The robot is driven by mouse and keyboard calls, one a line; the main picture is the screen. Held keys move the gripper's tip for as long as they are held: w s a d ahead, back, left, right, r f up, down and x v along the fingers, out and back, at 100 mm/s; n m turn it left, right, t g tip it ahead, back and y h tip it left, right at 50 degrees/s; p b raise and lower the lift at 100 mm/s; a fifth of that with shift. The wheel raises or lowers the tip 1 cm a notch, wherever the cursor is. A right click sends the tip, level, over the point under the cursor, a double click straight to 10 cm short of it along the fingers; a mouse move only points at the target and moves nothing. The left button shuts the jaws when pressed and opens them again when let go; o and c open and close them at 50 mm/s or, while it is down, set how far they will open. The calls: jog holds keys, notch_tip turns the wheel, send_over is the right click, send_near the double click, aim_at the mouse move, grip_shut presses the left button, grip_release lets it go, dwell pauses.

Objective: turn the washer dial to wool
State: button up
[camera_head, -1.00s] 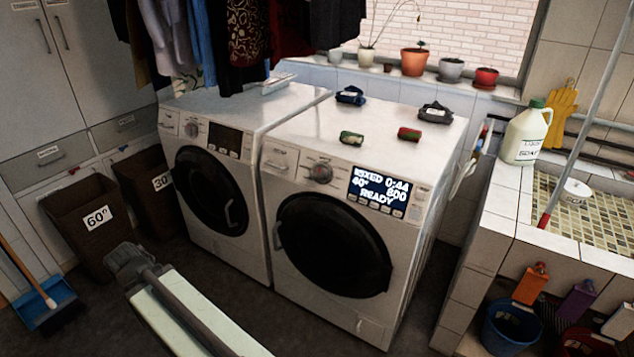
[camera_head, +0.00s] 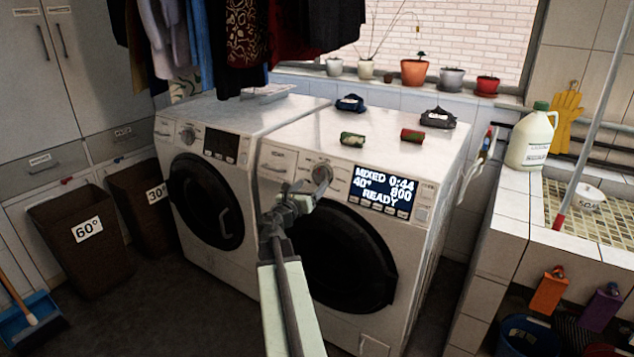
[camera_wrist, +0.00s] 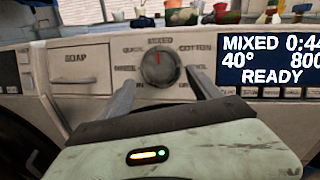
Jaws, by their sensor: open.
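The washer (camera_head: 409,240) on the right has a round dial (camera_head: 322,174) on its front panel, left of a lit display (camera_head: 381,192) reading MIXED, 0:44, 40°, 800, READY. In the wrist view the dial (camera_wrist: 159,69) is a grey knob with a red mark pointing up at the MIXED label. Labels around it include COTTON at upper right; the others are partly hidden or too small to read surely. My gripper (camera_wrist: 158,86) is open, its two fingers below and to either side of the dial, apart from it. In the head view my gripper (camera_head: 299,188) is just left of the dial.
A soap drawer (camera_wrist: 83,68) is left of the dial. A second machine (camera_head: 215,190) stands to the left. A tiled sink counter (camera_head: 500,255) is at right.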

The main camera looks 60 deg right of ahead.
aim_at(318, 177)
jog(key=d, duration=0.5)
jog(key=shift+w+d, duration=0.15)
jog(key=shift+w, duration=0.25)
jog(key=c, duration=1.4)
jog(key=shift+f, duration=0.1)
jog(key=shift+m, duration=0.4)
